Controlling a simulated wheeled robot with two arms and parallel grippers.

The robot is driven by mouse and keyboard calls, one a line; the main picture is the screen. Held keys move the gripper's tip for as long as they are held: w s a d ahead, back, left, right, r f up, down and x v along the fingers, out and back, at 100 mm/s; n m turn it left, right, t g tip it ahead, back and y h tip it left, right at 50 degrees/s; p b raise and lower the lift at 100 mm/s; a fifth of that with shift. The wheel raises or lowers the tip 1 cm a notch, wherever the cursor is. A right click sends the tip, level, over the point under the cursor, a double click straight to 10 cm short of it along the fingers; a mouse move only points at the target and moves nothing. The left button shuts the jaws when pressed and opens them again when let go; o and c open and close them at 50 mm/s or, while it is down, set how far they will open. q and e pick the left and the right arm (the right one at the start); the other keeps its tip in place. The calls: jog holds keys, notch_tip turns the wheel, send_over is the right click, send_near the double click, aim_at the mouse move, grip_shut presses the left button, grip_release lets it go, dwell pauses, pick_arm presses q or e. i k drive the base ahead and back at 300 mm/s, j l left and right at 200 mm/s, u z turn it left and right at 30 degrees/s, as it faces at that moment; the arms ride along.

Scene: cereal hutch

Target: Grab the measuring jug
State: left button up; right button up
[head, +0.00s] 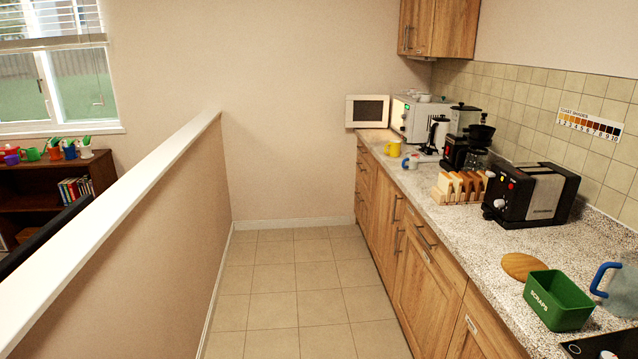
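A clear jug with a blue handle (602,279) stands on the counter at the right edge of the head view. It looks like the measuring jug. Its right side is cut off by the picture edge, and I cannot make out any markings on it. The handle points left, towards the back of the green scraps bin (560,304). Neither of my grippers shows in this view.
The speckled counter (455,225) runs along the right wall. A round wooden board (522,266), a black toaster (533,195), a toast rack (460,186) and a coffee maker (462,140) stand on it. A half wall (130,235) bounds the clear tiled floor (300,290) on the left.

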aim_at(411, 161)
jog(key=i+z, duration=0.25)
jog(key=i, duration=0.2)
jog(key=i+j+z, duration=0.2)
jog(key=i, duration=0.2)
jog(key=i+j+z, duration=0.25)
jog(key=i, duration=0.15)
jog(key=i+j+z, duration=0.2)
jog(key=i, duration=0.2)
jog(key=i+j+z, duration=0.2)
jog(key=i+j, duration=0.7)
jog(key=i, duration=0.05)
